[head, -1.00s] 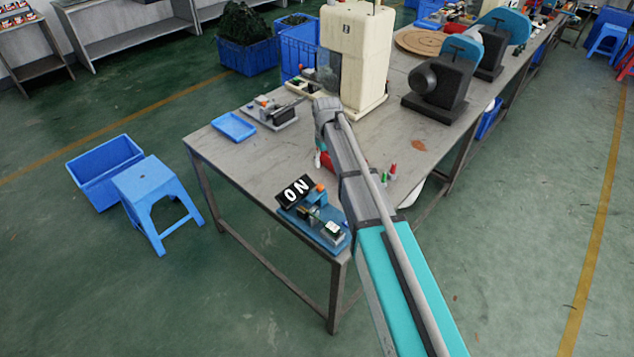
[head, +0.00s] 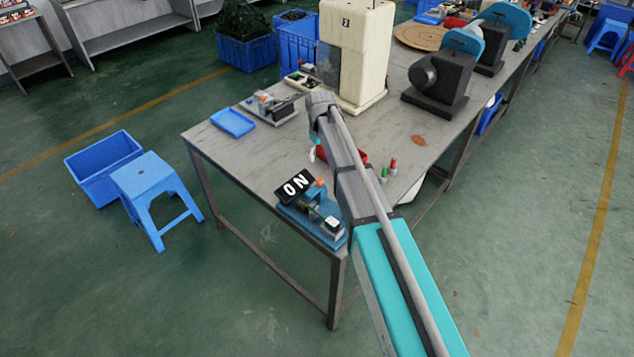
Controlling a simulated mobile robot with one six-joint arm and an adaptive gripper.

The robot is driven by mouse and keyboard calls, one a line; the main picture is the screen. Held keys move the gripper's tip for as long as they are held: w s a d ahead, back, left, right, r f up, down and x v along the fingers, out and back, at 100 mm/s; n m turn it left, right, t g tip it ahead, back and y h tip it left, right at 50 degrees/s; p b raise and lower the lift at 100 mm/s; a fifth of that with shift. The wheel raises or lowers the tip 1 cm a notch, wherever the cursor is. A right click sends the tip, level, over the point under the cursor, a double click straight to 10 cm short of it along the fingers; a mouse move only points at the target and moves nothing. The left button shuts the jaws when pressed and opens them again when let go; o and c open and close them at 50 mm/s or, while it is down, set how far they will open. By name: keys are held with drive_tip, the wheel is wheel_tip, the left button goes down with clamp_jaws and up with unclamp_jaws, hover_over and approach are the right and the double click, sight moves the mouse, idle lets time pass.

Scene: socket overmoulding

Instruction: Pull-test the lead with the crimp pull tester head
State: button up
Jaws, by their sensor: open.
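The blue bench device that looks like the pull tester (head: 302,222) stands at the table's near corner. Its black display (head: 295,187) reads "0 N" in white. I cannot make out the lead.
A grey fixture (head: 272,110) and a blue tray (head: 233,123) lie at the table's far left. The cream machine (head: 357,50) and a dark machine (head: 437,80) stand behind. Red and green small items (head: 388,168) stand right of my arm. The front-left tabletop is clear.

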sight(319, 179)
drive_tip(key=shift+f+b, duration=5.9)
drive_tip(key=shift+f, duration=0.25)
clamp_jaws()
